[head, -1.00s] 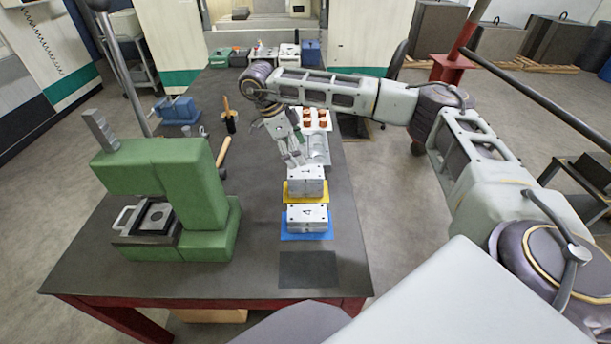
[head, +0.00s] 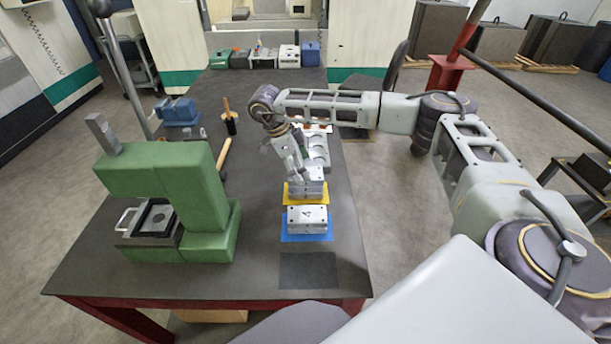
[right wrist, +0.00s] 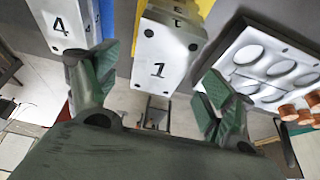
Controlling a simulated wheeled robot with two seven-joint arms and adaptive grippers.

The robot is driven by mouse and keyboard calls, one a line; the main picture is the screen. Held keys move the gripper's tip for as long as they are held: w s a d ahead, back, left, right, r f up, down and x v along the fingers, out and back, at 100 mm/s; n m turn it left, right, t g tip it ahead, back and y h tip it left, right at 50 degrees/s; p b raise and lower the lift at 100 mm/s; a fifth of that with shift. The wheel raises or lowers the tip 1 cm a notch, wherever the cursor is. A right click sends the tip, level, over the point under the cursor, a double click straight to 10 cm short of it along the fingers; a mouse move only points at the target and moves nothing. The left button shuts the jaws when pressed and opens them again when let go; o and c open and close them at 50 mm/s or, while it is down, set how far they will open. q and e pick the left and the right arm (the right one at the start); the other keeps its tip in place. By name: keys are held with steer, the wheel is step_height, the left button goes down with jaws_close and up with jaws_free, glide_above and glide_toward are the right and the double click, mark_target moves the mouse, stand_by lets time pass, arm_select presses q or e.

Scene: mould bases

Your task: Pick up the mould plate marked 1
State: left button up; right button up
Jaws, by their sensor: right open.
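The mould plate marked 1 (head: 318,188) is a light metal block on the yellow mat (head: 291,200), partly hidden by my right gripper. In the right wrist view its face with the 1 (right wrist: 160,52) lies between the fingers. My right gripper (head: 301,175) is open and points down over the plate, one finger to each side in the wrist view, with gaps left and right. A similar block marked 4 (head: 307,220) sits on the blue mat (head: 286,236) just nearer. It also shows at the left of the wrist view (right wrist: 62,22). My left gripper is not in view.
A light tray with round recesses (right wrist: 265,62) and copper-coloured pieces (right wrist: 298,112) lies beyond the plate. A green press (head: 165,195) stands on the left of the table. A dark pad (head: 308,270) lies bare near the front edge.

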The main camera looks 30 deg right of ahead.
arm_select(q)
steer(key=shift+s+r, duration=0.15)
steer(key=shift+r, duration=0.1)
arm_select(e)
steer(key=shift+x, duration=1.3)
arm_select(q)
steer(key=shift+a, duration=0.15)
arm_select(e)
steer(key=c, duration=1.5)
steer(key=shift+r, duration=0.1)
step_height(320, 180, up, 8)
steer(key=shift+r+b, duration=0.15)
steer(key=shift+b, duration=0.25)
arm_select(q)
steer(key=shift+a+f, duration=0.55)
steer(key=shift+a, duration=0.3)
arm_select(e)
steer(key=shift+r, duration=0.85)
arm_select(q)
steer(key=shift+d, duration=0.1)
